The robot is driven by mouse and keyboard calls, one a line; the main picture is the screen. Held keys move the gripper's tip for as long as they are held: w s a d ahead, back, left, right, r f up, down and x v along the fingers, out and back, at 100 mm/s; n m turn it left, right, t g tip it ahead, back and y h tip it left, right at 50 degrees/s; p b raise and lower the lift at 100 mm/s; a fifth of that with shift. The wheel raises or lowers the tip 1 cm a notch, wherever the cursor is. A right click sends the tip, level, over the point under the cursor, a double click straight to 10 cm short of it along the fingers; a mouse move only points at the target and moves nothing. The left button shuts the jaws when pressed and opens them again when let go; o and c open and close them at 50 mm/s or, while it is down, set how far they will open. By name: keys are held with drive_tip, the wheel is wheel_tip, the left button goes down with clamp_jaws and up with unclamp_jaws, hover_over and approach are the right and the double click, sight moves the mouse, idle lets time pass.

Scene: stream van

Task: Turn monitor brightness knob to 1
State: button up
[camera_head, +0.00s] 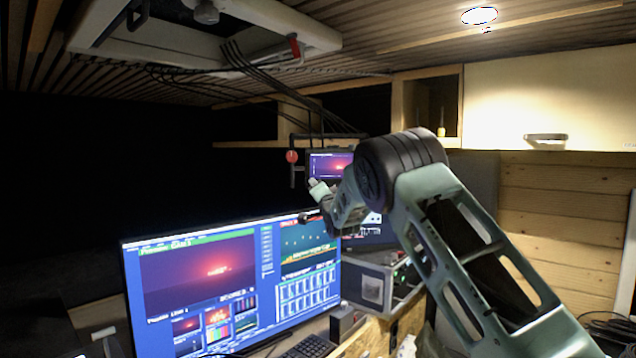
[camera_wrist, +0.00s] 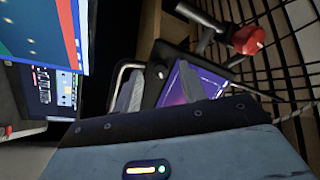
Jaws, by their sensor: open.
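The small monitor (camera_head: 331,168) hangs on a dark bracket below the ceiling, its screen showing a red and purple picture. In the wrist view the same monitor (camera_wrist: 205,82) is tilted, with a black frame. A small dark round part (camera_wrist: 158,73) on that frame could be the brightness knob; I cannot read its setting. My gripper (camera_head: 309,201) is in front of and just below the monitor's left side. In the wrist view my gripper (camera_wrist: 160,92) is open, its two grey fingers on either side of the dark frame corner. I cannot tell whether they touch it.
A red clamp knob (camera_head: 292,156) sits on the bracket left of the monitor. A large screen (camera_head: 200,290) stands below left, a grey equipment box (camera_head: 372,284) below. Cables (camera_head: 265,72) hang from the ceiling hatch. A wall cabinet (camera_head: 545,100) is at right.

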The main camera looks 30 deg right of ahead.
drive_tip(key=shift+w+d, duration=0.1)
drive_tip(key=shift+w, duration=0.35)
clamp_jaws()
